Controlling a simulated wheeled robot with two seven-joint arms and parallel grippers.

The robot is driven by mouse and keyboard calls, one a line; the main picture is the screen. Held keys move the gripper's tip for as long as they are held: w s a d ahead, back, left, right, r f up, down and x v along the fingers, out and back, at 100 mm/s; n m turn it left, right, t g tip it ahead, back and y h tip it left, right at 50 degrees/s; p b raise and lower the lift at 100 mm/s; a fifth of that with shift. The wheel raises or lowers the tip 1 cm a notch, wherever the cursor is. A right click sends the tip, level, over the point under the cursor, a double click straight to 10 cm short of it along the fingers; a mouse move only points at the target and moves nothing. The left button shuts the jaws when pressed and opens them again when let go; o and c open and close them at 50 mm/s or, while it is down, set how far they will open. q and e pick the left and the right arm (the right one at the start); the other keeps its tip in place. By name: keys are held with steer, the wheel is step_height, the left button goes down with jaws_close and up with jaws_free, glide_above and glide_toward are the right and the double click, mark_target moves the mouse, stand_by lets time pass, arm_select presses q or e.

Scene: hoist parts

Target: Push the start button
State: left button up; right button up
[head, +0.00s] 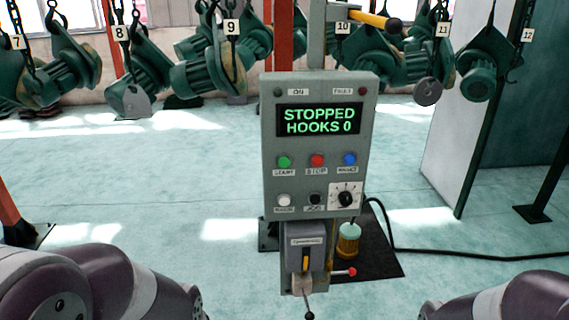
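The start button (284,162) is a green round button at the left of the upper button row on a grey control panel (271,125). A label below it appears to read START. The panel's screen (319,120) reads "STOPPED HOOKS 0". A red stop button (317,160) and a blue button (349,159) sit to its right. Parts of my two arms show at the lower left and lower right corners, well apart from the panel. Neither gripper is in view.
Below are a white button (284,200), a black button (315,200), a dial (345,198) and a lever box (306,240). Green hoists (210,75) hang on chains behind. A black cable (460,254) crosses the floor at right. A grey-green partition (480,130) stands at right.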

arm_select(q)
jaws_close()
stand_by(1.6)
